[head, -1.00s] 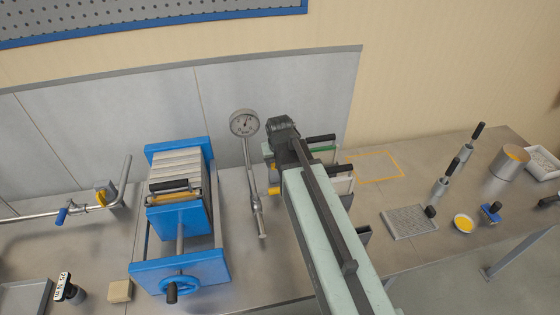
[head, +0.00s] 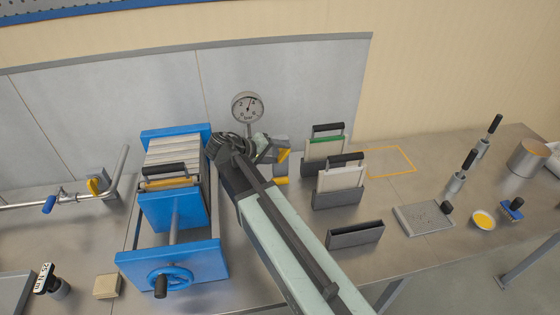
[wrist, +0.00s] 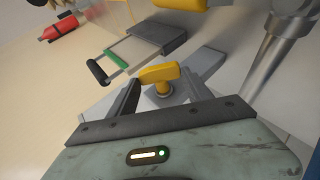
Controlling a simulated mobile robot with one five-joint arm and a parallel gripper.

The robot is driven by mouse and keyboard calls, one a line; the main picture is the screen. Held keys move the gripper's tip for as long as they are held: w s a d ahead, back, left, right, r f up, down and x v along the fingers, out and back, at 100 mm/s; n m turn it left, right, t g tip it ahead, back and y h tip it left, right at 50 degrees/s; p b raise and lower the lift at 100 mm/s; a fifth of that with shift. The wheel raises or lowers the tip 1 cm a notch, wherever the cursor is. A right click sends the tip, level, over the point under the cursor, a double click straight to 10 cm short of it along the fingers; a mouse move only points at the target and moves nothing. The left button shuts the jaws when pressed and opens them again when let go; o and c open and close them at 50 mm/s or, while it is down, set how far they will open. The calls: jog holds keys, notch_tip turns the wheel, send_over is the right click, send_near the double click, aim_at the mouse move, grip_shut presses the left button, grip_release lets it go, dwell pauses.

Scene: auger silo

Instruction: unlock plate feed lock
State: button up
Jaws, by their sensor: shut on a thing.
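A yellow lever (wrist: 158,74) on a short round stem, which looks like the feed lock, stands between my fingers in the wrist view. My gripper (wrist: 160,84) is shut on it. In the head view, my gripper (head: 268,150) is below the gauge, right of the blue plate press (head: 172,252). Yellow parts show beside it, one at the fingers (head: 284,155) and one lower (head: 280,181). I cannot tell which is the held lever. My arm hides part of that fixture. The press holds a stack of pale plates (head: 176,152).
A dial gauge (head: 247,106) stands behind my gripper. Slotted holders with a green-edged plate (head: 324,149) and a white plate (head: 340,178) stand to the right, with an empty holder (head: 355,235) in front. A pipe with a yellow valve handle (head: 94,186) is at left.

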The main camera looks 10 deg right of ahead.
jog(key=f+h+b, duration=0.1)
jog(key=b, duration=0.1)
jog(key=shift+a+h+b, duration=0.1)
jog(key=shift+h+b, duration=0.2)
jog(key=shift+b, duration=0.1)
jog(key=shift+n+h+b, duration=0.3)
jog(key=shift+b, duration=0.2)
jog(key=shift+r, duration=0.15)
jog(key=o, duration=1.4)
jog(key=shift+c, duration=0.2)
